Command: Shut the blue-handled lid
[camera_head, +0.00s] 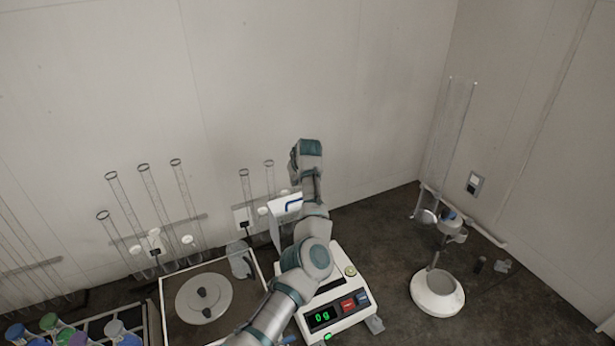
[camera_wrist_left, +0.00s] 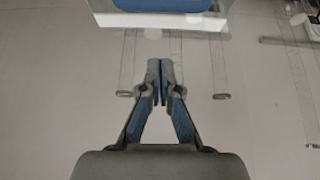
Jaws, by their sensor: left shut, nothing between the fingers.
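The blue-handled lid (camera_head: 281,209) is a pale panel behind the balance, partly hidden by my left arm. Its blue handle (camera_head: 294,203) shows on its upper face. How far the lid stands open I cannot tell. In the left wrist view, the blue handle (camera_wrist_left: 165,4) and the lid's pale edge (camera_wrist_left: 160,21) cross the top of the picture. My left gripper (camera_wrist_left: 160,67) is shut and empty, its fingertips apart from the lid in that picture. In the head view my left arm reaches over the balance, and its fingers are hard to make out. My right gripper is not in view.
The white balance (camera_head: 337,313) reads 0 g in front. A framed tray with a round grey disc (camera_head: 203,297) lies left, and capped bottles (camera_head: 50,322) stand farther left. Glass tubes (camera_head: 152,205) line the wall.

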